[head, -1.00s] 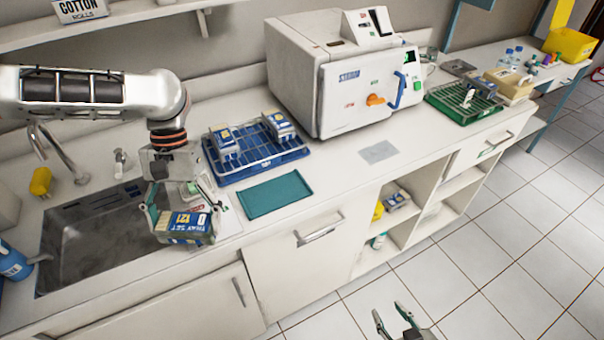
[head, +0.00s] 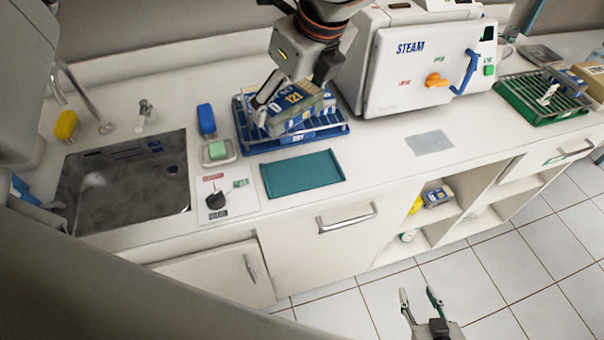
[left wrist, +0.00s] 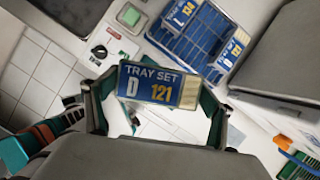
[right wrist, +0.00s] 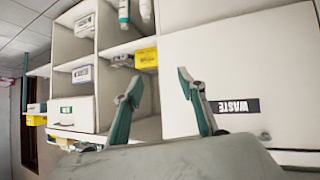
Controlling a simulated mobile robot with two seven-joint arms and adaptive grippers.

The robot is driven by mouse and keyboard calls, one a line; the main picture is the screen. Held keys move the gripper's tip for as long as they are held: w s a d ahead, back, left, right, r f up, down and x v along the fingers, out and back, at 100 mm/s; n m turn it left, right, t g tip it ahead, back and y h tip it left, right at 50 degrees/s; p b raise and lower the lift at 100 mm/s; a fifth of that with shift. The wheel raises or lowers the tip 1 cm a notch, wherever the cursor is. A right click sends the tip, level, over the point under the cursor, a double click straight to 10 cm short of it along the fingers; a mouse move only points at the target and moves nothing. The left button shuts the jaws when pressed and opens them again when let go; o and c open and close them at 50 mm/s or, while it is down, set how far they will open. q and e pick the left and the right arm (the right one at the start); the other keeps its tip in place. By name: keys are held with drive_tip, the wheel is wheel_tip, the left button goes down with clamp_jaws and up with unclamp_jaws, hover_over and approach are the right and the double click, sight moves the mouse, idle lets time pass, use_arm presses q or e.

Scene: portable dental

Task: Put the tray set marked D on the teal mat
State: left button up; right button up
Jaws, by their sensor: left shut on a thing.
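My left gripper (head: 292,92) is shut on a blue and yellow tray set (head: 296,108). In the left wrist view this tray set (left wrist: 157,86) reads "TRAY SET D 121" between the two fingers (left wrist: 155,108). In the head view it is held tilted, in front of part of the blue wire rack (head: 330,134). The teal mat (head: 303,173) lies flat and bare on the counter, just in front of the rack. My right gripper (head: 422,303) is open and empty, low over the floor in front of the cabinets; the right wrist view shows its spread fingers (right wrist: 160,92).
The left wrist view shows other tray sets (left wrist: 229,53) in the rack. A steam sterilizer (head: 425,75) stands right of it. A sink (head: 125,185), soap dish (head: 219,153) and blue bottle (head: 206,121) are left. A grey sheet (head: 429,142) lies right of the mat.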

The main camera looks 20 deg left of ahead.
sight(300, 93)
use_arm(q)
drive_tip(key=m, duration=0.1)
drive_tip(key=r+m, duration=0.1)
drive_tip(key=d+m+t, duration=0.1)
drive_tip(key=shift+w+r+h, duration=0.25)
drive_tip(key=shift+r+h, duration=0.15)
drive_tip(key=shift+w+d+r+m+b, duration=0.1)
drive_tip(key=shift+d+r+m+b, duration=0.3)
drive_tip(key=shift+m, duration=0.4)
drive_tip(key=shift+h, duration=0.3)
wheel_tip(300, 93, down, 16)
drive_tip(key=b, duration=0.3)
drive_tip(key=shift+w+d+r+b, duration=0.1)
drive_tip(key=shift+r+b, duration=0.05)
drive_tip(key=shift+b, duration=0.2)
wheel_tip(300, 93, down, 4)
drive_tip(key=shift+f+b, duration=0.1)
drive_tip(key=shift+b, duration=0.6)
drive_tip(key=shift+r, duration=0.2)
drive_tip(key=shift+f, duration=0.1)
drive_tip(key=o, duration=1.3)
